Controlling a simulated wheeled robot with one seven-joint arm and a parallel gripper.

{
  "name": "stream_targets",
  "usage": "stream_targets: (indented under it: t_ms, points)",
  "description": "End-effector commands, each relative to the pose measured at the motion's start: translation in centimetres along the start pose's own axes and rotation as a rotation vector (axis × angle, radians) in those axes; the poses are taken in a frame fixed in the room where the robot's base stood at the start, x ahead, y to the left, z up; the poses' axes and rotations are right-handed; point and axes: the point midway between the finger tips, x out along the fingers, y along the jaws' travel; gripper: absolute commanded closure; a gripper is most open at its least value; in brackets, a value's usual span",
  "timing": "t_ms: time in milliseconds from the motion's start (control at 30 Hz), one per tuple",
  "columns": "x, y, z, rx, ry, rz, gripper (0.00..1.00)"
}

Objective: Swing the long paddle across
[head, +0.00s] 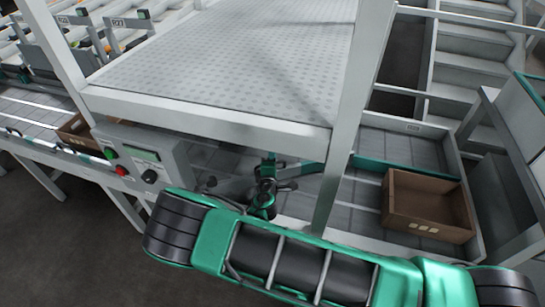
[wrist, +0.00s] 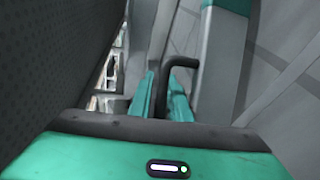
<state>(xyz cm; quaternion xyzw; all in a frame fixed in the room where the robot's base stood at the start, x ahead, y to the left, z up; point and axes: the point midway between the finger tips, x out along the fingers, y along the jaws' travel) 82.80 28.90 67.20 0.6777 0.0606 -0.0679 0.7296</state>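The long paddle (head: 405,168) is a green bar lying across the grey conveyor lane beyond the frame's post. A shorter green stretch shows left of the post, near my gripper, and the post hides the part between. In the wrist view a black bent handle (wrist: 181,62) rises between the two green fingers of my gripper (wrist: 162,90). The fingers sit close against both sides of its upright part, with no clear gap, so my gripper looks shut on it. In the head view my arm partly hides the gripper and handle. I cannot see where the handle joins the paddle.
A grey perforated platform (head: 225,55) and its posts stand close above my gripper. A control box (head: 150,155) with knobs hangs at its left corner. A brown crate (head: 400,215) sits on the lane at the right. Stairs (head: 470,60) rise behind; open floor lies lower left.

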Motion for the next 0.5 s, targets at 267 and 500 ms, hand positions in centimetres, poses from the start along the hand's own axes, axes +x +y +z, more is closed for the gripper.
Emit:
stream_targets:
  t_ms: [267, 500]
  points:
    - [-1.2, -0.1, 0.0, -0.001, 0.000, -0.002, 0.83]
    - [-5.5, 0.0, -0.1, -0.001, 0.002, -0.002, 0.83]
